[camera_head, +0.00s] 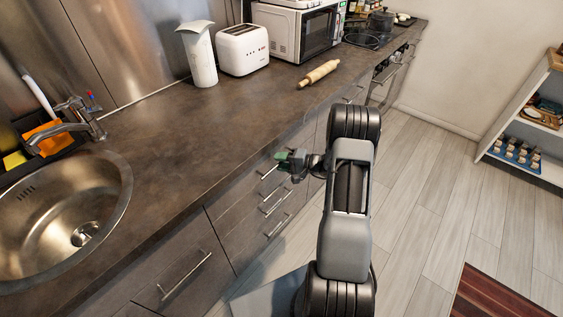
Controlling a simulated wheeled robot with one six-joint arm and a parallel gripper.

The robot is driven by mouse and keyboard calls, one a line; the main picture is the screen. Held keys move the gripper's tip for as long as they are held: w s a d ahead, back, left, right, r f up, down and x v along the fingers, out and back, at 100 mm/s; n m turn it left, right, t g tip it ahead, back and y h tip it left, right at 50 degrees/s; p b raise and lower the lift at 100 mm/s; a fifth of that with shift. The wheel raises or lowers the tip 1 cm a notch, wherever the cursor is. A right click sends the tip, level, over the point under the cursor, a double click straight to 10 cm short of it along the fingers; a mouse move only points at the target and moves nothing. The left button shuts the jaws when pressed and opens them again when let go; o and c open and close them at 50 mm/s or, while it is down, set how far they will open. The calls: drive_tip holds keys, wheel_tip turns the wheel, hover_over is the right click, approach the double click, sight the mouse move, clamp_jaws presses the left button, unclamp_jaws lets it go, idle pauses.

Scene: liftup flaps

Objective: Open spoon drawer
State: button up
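A stack of grey drawers (238,212) sits under the dark countertop, left of my arm. The top handle (267,173) of the stack is a thin metal bar, with a middle handle (273,203) and a lower handle (279,226) below it. The drawers look shut. No label shows which one is the spoon drawer. My gripper (284,158) is beside the counter front, just right of and slightly above the top handle in the picture. It is small and partly merged with the wrist, so I cannot tell whether its fingers are open or touch the handle.
The countertop (190,140) holds a rolling pin (318,74), a toaster (242,49), a white pitcher (199,55) and a microwave (300,32). A sink (60,205) is at left. A shelf (530,120) stands at right.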

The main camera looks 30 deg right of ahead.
drive_tip(key=shift+c, duration=0.2)
clamp_jaws()
drive_tip(key=shift+s, duration=0.1)
